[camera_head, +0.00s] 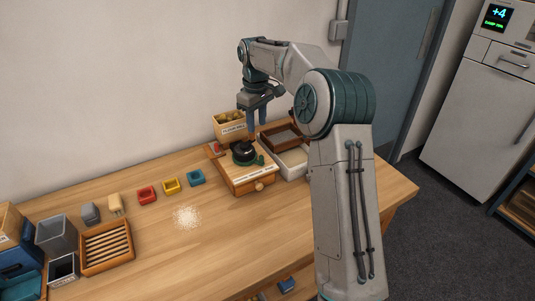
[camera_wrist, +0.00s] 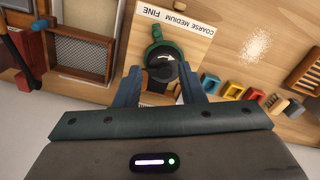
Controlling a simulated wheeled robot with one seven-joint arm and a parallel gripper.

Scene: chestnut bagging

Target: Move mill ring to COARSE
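The mill (camera_head: 240,178) is a wooden box with a drawer knob, standing on the table. On top it carries a green mill ring (camera_wrist: 178,47) around a round black centre with a white arrow. The ring's green tab points to the FINE end of the label strip (camera_wrist: 178,20), which also reads MEDIUM and COARSE. The ring also shows in the head view (camera_head: 258,160). My gripper (camera_wrist: 170,77) is open, its blue fingers spread to either side of the black centre in the wrist view. In the head view my gripper (camera_head: 257,123) is above the mill; contact is unclear.
A labelled wooden box (camera_head: 229,127) stands behind the mill, and a mesh-bottomed wooden tray (camera_head: 284,135) over a white bin (camera_head: 292,160) is to its right. White powder (camera_head: 187,217) and red, yellow and blue cups lie left. The table front is mostly clear.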

